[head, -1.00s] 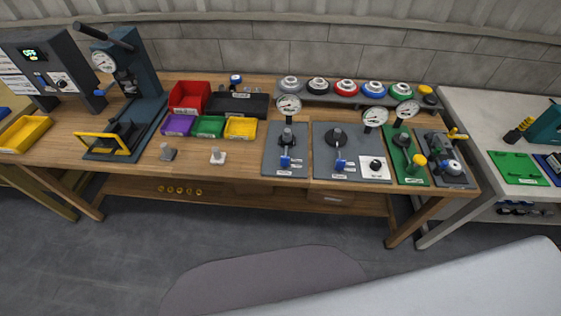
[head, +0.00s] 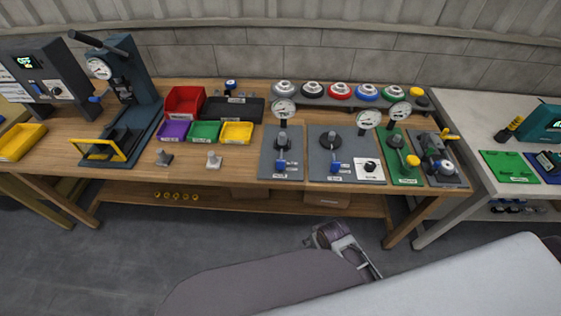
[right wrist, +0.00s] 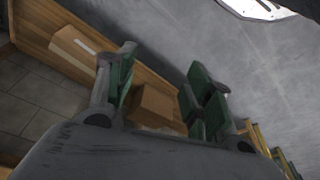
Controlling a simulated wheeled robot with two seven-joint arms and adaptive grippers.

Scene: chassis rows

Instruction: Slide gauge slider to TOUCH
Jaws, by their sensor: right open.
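Several dial-gauge stations stand along the bench's right half. A grey plate (head: 267,166) bears a dial gauge (head: 284,108) and a blue-handled part (head: 281,164). A second grey plate (head: 320,172) has another gauge (head: 369,119) and a blue-handled part (head: 334,166). A green plate (head: 404,177) bears a third gauge (head: 400,110) and a yellow knob (head: 412,160). The labels are too small to read, so I cannot tell which part is the gauge slider. My right gripper (right wrist: 160,85) is open and empty, low in front of the bench, apart from the stations. My left gripper is out of view.
Coloured bins (head: 205,132) and a press (head: 132,85) stand on the left half of the bench. A rack of round parts (head: 325,100) runs behind the stations. A dark grey plate with a fixture (head: 447,178) stands at the right end. Boxes (head: 326,199) sit on the lower shelf.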

